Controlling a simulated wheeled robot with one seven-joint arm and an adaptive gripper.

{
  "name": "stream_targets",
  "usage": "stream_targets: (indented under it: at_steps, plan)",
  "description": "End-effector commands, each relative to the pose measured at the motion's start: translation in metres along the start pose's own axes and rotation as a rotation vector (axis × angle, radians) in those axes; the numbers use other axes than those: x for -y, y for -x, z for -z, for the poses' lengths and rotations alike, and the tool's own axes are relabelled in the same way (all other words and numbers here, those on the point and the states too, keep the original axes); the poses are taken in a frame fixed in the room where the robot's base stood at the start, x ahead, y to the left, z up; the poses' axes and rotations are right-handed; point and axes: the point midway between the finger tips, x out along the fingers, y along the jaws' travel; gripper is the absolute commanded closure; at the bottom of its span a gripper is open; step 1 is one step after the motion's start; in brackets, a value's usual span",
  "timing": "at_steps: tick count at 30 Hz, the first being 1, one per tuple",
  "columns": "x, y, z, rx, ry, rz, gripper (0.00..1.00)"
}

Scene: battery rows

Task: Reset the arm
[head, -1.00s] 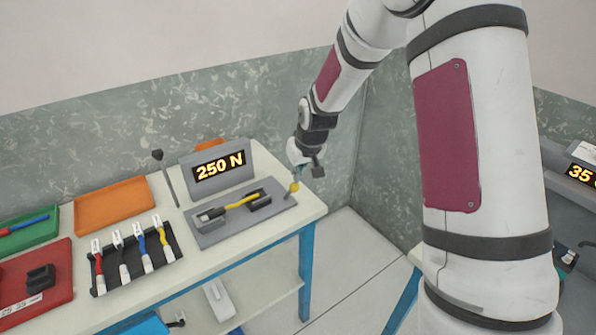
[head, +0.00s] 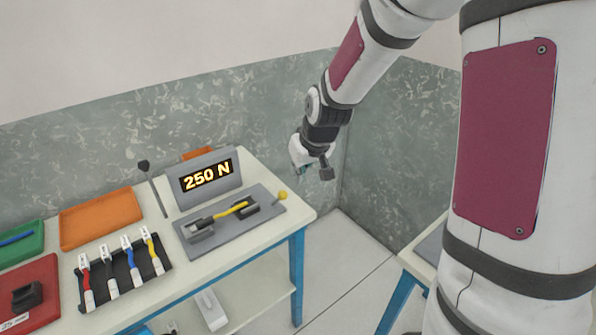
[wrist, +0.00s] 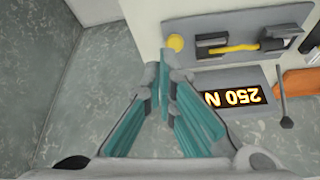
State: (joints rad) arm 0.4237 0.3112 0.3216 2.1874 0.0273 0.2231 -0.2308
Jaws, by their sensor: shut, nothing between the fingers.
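My gripper (head: 298,172) hangs in the air past the right end of the table, near the back wall in the head view. In the wrist view my gripper (wrist: 164,58) shows its teal fingers closed together at the tips, with nothing between them. The grey test fixture (head: 268,220) lies apart from it on the table, with a yellow cable (head: 232,210) across its two blocks and a yellow knob (head: 282,196) at its right end. The display (head: 205,178) reads 250 N.
A black rack (head: 120,278) holds several coloured cables on the table. Orange (head: 100,217), green (head: 22,246) and red (head: 40,300) trays lie to the left. A thin dark lever (head: 152,187) stands beside the display. Open floor (head: 345,260) separates this table from another at right.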

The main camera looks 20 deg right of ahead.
Motion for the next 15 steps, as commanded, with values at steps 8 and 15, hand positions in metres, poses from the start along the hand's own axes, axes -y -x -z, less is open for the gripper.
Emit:
stream_targets:
  at_steps: [8, 15]
  plan:
    - [0.0, 0.0, 0.001, -0.001, 0.0, 0.0, 1.0]
    - [0.007, 0.029, -0.003, 0.005, 0.014, -0.02, 1.0]
